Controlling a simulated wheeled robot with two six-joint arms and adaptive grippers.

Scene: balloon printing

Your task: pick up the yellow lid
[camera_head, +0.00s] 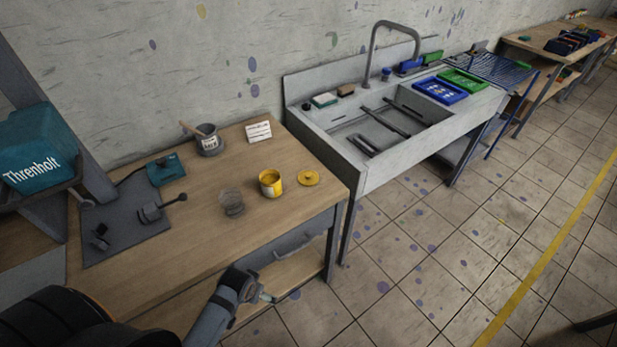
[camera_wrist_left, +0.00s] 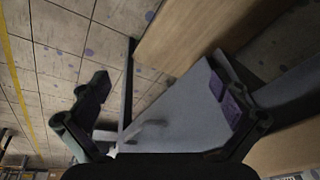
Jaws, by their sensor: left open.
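The yellow lid (camera_head: 308,178) lies flat on the wooden table near its right end. A yellow tin (camera_head: 271,184) with yellow paint stands just left of it, open at the top. My left gripper (camera_head: 264,296) is low in front of the table, by the drawer, well away from the lid. In the left wrist view my left gripper (camera_wrist_left: 163,90) has its fingers wide apart, with nothing between them. The lid does not show in that view. I do not see my right gripper.
The wooden table (camera_head: 215,254) has a grey drawer front (camera_head: 290,240) below its edge. A clear cup (camera_head: 232,203) stands left of the tin. A grey pot (camera_head: 208,141) and a white card (camera_head: 258,132) are behind. A sink unit (camera_head: 360,172) adjoins on the right.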

